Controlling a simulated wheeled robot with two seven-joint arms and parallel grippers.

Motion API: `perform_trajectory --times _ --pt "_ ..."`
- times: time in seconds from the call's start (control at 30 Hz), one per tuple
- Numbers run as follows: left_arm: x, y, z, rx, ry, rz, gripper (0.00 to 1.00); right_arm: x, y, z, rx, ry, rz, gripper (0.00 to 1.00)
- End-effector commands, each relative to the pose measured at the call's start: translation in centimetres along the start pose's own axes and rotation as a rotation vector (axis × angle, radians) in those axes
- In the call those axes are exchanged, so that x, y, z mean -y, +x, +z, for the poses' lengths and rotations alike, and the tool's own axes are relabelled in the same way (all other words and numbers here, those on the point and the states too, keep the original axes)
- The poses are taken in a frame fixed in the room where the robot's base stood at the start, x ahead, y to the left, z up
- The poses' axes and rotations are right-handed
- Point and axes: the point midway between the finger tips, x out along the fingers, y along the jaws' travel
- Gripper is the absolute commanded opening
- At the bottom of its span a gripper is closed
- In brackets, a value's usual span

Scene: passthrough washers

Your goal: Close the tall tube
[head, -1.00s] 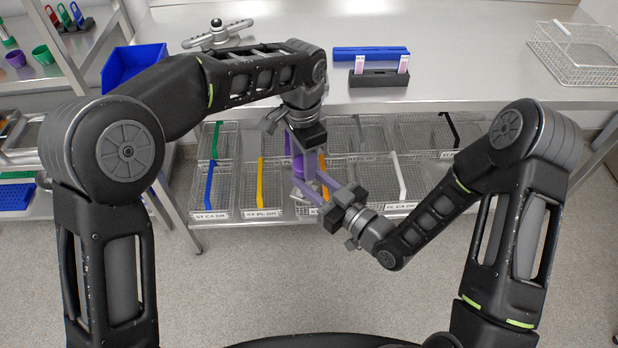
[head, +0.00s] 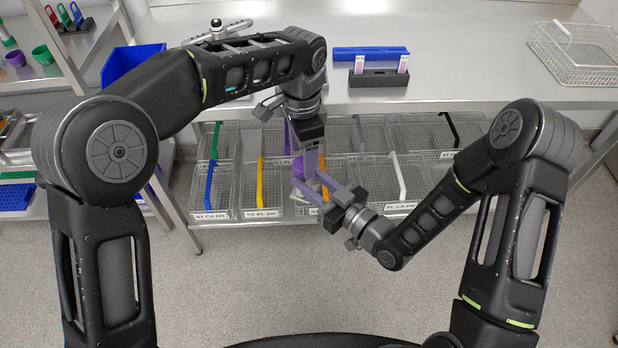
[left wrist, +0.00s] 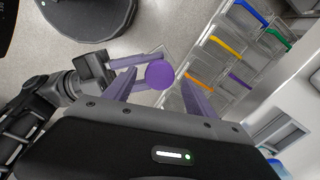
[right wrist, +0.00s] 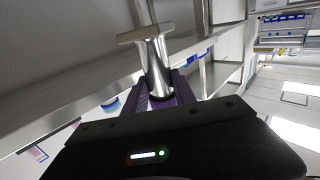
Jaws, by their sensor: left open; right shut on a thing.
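A bright purple round top (head: 303,168) shows at the fingertips of my right gripper (head: 322,185) in the head view. In the left wrist view the purple disc (left wrist: 160,75) is seen face-on, and the body of the tube below it is hidden. My right gripper is shut on the tube. My left gripper (head: 305,162) is open, pointing down. In the left wrist view its two fingers stand apart on either side of the disc.
Wire baskets with coloured dividers (head: 222,185) stand below and behind the grippers. The steel table (head: 460,75) holds a dark slide rack (head: 378,79), a blue bar (head: 370,53) and a wire basket (head: 575,60). The floor in front is clear.

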Motion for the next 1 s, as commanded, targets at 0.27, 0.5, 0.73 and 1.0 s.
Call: perform_trajectory --times 0.27,0.5,0.73,1.0 --pt "0.0 -2.4 0.0 0.0 0.002 0.0 0.64 0.0 0.0 -0.1 -0.002 -0.001 0.0 0.0" --pt "0.0 -2.4 0.0 0.001 0.001 0.001 0.6 0.0 0.0 -0.1 -0.002 -0.001 0.0 0.0" --pt "0.2 -3.6 -0.3 -0.022 -0.093 -0.001 0.6 0.0 0.0 -0.1 -0.002 -0.001 0.0 0.0" --pt "0.1 -5.4 -0.4 -0.02 -0.539 0.001 0.6 0.0 0.0 -0.1 -0.002 0.0 0.0 0.0"
